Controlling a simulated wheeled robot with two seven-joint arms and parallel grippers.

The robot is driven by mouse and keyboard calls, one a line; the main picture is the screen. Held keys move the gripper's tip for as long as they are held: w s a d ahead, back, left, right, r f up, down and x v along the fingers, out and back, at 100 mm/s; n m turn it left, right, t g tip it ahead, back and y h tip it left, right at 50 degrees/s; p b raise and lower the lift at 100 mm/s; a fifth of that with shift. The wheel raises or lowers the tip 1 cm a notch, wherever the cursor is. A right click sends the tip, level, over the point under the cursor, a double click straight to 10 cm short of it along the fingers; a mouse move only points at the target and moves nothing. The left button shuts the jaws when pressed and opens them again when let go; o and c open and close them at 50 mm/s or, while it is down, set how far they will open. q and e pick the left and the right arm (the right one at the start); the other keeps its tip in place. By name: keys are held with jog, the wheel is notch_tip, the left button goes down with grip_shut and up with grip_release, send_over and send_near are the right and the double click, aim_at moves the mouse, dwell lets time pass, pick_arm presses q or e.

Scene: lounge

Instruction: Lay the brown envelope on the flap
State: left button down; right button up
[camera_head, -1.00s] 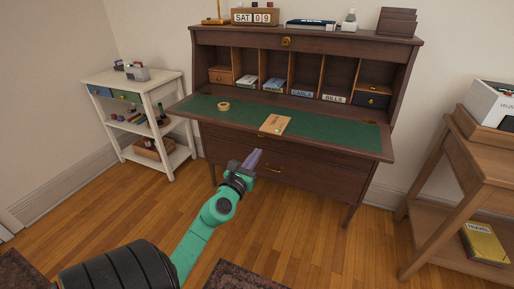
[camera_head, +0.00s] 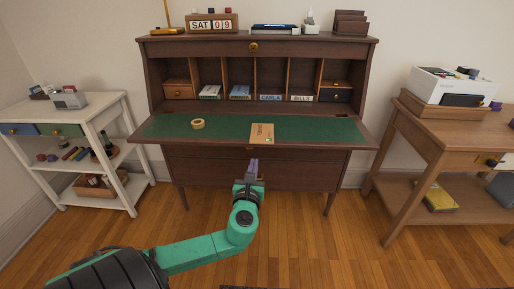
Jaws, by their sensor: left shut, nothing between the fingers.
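The brown envelope (camera_head: 262,133) lies flat on the green surface of the desk's lowered flap (camera_head: 316,130), near the middle of its front edge. My left gripper (camera_head: 253,166) is shut and empty. In the picture it shows just below the flap's front edge and the envelope, apart from the envelope. My right gripper is not in view.
A roll of tape (camera_head: 198,124) lies on the flap, left of the envelope. Pigeonholes behind hold books and labelled cards. A white shelf unit (camera_head: 117,157) stands at left, a wooden table (camera_head: 432,142) with a printer (camera_head: 450,87) at right. The flap's right part is clear.

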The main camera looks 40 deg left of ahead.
aim_at(257, 143)
pick_arm(q)
jog(key=b+x, duration=0.1)
jog(key=x, duration=0.9)
jog(key=shift+a, duration=0.25)
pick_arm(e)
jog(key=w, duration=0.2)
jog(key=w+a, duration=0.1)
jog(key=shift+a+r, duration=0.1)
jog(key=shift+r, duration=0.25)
pick_arm(q)
jog(key=shift+a, duration=0.1)
jog(key=b+x, duration=0.1)
jog(key=x, duration=0.1)
jog(key=shift+w+a, duration=0.1)
jog(key=shift+w, duration=0.15)
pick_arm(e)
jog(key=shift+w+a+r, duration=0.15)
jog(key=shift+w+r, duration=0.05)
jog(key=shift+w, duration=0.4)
